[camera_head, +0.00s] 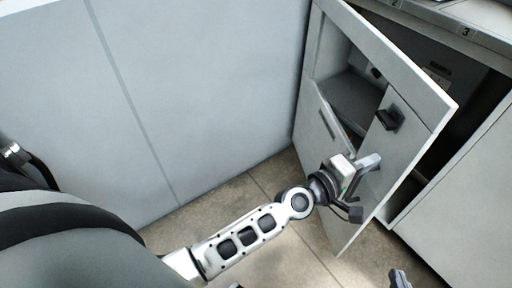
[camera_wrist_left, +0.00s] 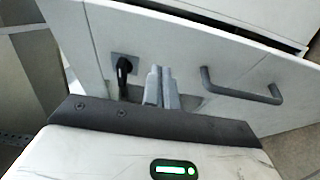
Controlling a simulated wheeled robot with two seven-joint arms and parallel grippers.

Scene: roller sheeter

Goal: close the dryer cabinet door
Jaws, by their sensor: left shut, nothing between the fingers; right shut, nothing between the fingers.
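The cabinet door (camera_head: 408,85) is a pale grey panel that stands ajar, with a dark gap between its right edge and the cabinet. A black latch (camera_head: 390,118) sits on its face. The door (camera_wrist_left: 200,60) also fills much of the left wrist view, with the black latch (camera_wrist_left: 123,68) on a square plate and a grey bar handle (camera_wrist_left: 240,90). My left gripper (camera_head: 372,162) is shut and empty at the door face, below the latch. In the left wrist view its fingers (camera_wrist_left: 161,86) lie between latch and handle; contact is unclear. My right gripper (camera_head: 398,278) is shut near the bottom edge.
A large pale wall panel (camera_head: 200,80) stands on the left. The dark cabinet interior (camera_head: 440,75) shows behind the door, under a numbered counter edge (camera_head: 480,33). Another pale cabinet front (camera_head: 465,205) is at right. Tiled floor (camera_head: 270,235) is clear below.

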